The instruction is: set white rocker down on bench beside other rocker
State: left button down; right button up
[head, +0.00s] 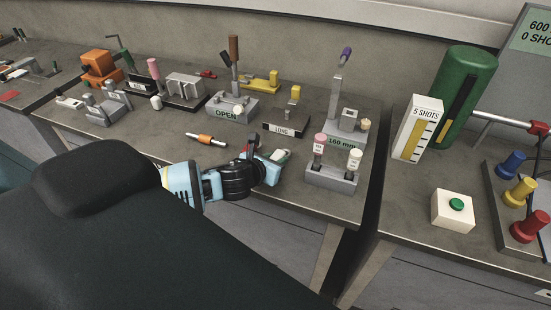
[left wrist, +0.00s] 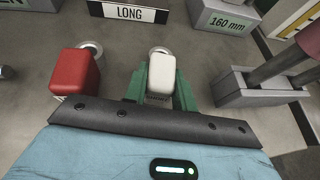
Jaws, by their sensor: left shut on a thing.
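The white rocker (left wrist: 162,76) is held between the green fingers of my left gripper (left wrist: 160,88), which is shut on it. In the head view the white rocker (head: 281,155) shows at the tip of my left gripper (head: 272,160), low over the front part of the bench (head: 215,160). I cannot tell whether it touches the bench. A red rocker (left wrist: 76,74) is to the left of the white one, apart from it, with a round metal end. In the head view the red rocker (head: 248,147) is mostly hidden behind my gripper. My right gripper is not in view.
A block labelled LONG (head: 287,127) is behind the rockers. A grey stand with pink and white knobs (head: 332,178) is close to the right. An orange-banded tool (head: 206,140) lies to the left. Bare bench shows between the tool and the red rocker.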

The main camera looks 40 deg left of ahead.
pick_arm(q)
jog(key=c, duration=1.1)
grip_release()
jog(key=shift+o, duration=0.2)
jog(key=shift+s, duration=0.1)
jog(key=shift+p+v, duration=0.35)
jog(key=shift+v, duration=3.5)
